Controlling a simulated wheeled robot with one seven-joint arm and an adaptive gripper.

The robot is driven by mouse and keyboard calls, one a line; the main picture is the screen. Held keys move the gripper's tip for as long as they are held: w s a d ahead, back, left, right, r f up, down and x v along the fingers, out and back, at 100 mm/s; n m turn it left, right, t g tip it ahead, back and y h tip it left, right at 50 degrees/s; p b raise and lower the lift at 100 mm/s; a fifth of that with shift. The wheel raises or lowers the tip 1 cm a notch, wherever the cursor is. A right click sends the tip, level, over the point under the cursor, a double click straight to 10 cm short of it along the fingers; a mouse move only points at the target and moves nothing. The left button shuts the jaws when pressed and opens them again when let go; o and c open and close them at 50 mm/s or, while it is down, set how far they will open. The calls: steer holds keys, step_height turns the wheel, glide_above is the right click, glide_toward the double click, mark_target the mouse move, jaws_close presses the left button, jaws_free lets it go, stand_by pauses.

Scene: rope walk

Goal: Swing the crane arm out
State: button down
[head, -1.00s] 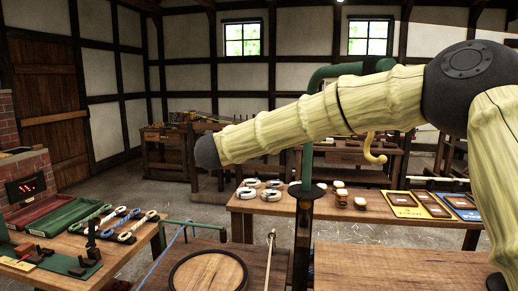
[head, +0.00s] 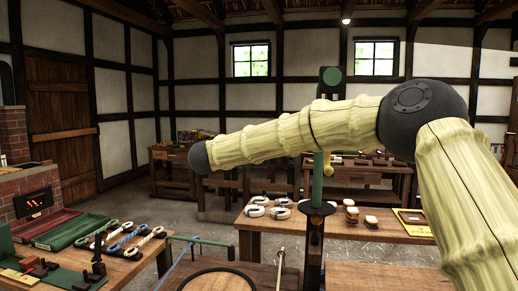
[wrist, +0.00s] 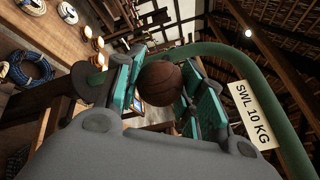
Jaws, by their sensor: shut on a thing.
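The crane's green post (head: 317,180) stands behind my arm in the head view, with a dark collar (head: 317,207) below. Its green arm (head: 331,78) shows nearly end-on at the top of the post. In the wrist view the curved green crane arm (wrist: 245,60) carries a label, "SWL 10 KG" (wrist: 253,115). My gripper (wrist: 165,78) has its teal-padded fingers on both sides of a brown ball knob (wrist: 158,88) and is shut on it. My gripper is hidden in the head view, and the crane's hook is not visible.
A round-topped stand (head: 215,282) is close in front.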

steer(key=c, duration=0.9)
jaws_free()
steer(key=shift+d, duration=0.15)
steer(key=v, duration=1.2)
